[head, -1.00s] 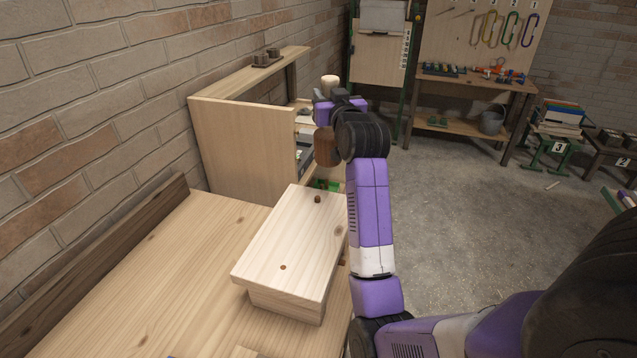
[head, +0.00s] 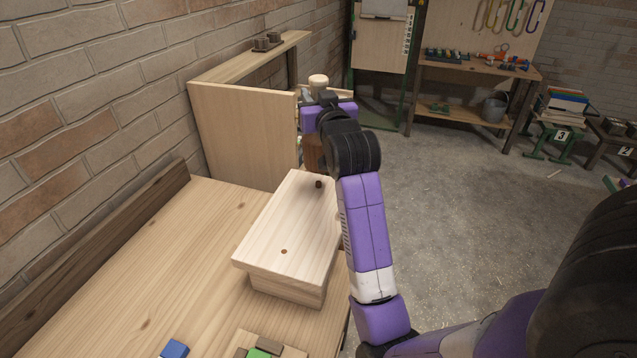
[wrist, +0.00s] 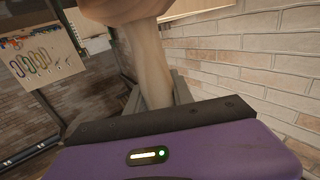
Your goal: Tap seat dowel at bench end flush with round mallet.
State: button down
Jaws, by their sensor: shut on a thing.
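The small pale bench (head: 290,225) stands on the wooden worktop. A dark dowel (head: 318,184) stands proud of its seat at the far end. A second dowel spot (head: 284,251) at the near end looks level with the seat. My gripper (head: 319,100) is shut on the round mallet, whose pale handle end (head: 318,81) sticks up above it. The brown mallet head (head: 314,155) hangs below, just beyond the far dowel in the picture, partly hidden by my arm. The wrist view shows the handle (wrist: 150,70) between the jaws and part of the head (wrist: 122,8).
A wooden shelf unit (head: 240,135) stands behind the bench against the brick wall. A blue block (head: 174,349) and a green block (head: 262,353) lie at the worktop's near edge. Open floor (head: 450,220) is to the right; a tool table (head: 470,72) stands at the back.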

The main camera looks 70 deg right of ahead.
notch_tip(320, 180, down, 5)
jog(key=b, duration=0.4)
jog(key=shift+f, duration=0.1)
jog(key=shift+d+r+p, duration=0.2)
jog(key=shift+r+p, duration=0.25)
jog(key=shift+p, duration=0.05)
jog(key=d+r+p, duration=0.5)
jog(key=d, duration=0.2)
